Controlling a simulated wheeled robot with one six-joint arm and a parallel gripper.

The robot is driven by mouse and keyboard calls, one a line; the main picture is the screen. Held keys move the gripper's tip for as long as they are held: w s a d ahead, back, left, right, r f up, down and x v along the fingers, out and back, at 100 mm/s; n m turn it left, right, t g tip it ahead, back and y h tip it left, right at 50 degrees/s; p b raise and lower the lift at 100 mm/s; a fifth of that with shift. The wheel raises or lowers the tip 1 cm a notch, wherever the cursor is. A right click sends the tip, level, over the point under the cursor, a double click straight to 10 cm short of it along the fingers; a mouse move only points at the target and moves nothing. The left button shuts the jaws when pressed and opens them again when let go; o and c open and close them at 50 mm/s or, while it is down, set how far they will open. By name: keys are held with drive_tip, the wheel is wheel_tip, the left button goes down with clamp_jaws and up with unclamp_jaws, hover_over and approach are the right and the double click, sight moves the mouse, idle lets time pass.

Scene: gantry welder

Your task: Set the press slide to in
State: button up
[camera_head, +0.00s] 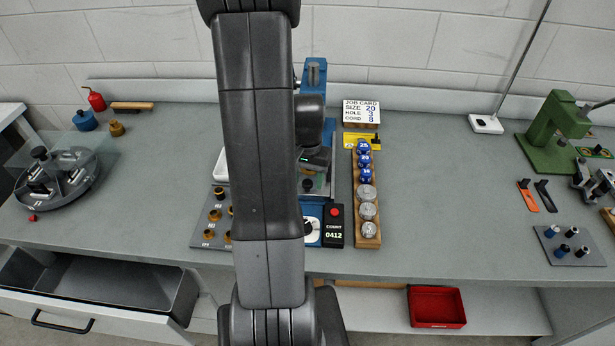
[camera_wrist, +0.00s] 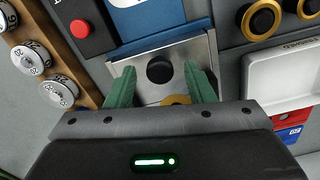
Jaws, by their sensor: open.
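The press slide (camera_wrist: 190,52) is a bright metal plate with a round black knob (camera_wrist: 160,70); in the wrist view it lies just below a blue panel of the press. My gripper (camera_wrist: 161,76) is open, its two green fingers on either side of the knob with a gap to each; I cannot tell whether the fingertips are level with it. A brass piece (camera_wrist: 174,100) shows between the fingers, partly hidden by my gripper body. In the head view, the blue press (camera_head: 314,72) stands behind my arm, which hides much of it. The knob (camera_head: 307,185) shows there just right of my arm.
A counter box with a red button (camera_head: 335,211) stands by the press. A wooden rack (camera_head: 367,241) of blue and silver dials is to the right. Open bench lies farther right.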

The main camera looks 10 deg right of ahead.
clamp_jaws()
drive_tip(key=w, duration=0.3)
drive_tip(key=w+d, duration=0.1)
drive_tip(key=w, duration=0.1)
drive_tip(key=w+d, duration=0.1)
drive_tip(key=w, duration=0.2)
drive_tip(key=shift+w+d, duration=0.25)
drive_tip(key=shift+w, duration=0.1)
unclamp_jaws()
drive_tip(key=shift+r, duration=0.1)
wheel_tip(320, 180, up, 14)
drive_tip(key=b, duration=0.1)
drive_tip(key=shift+b, duration=0.3)
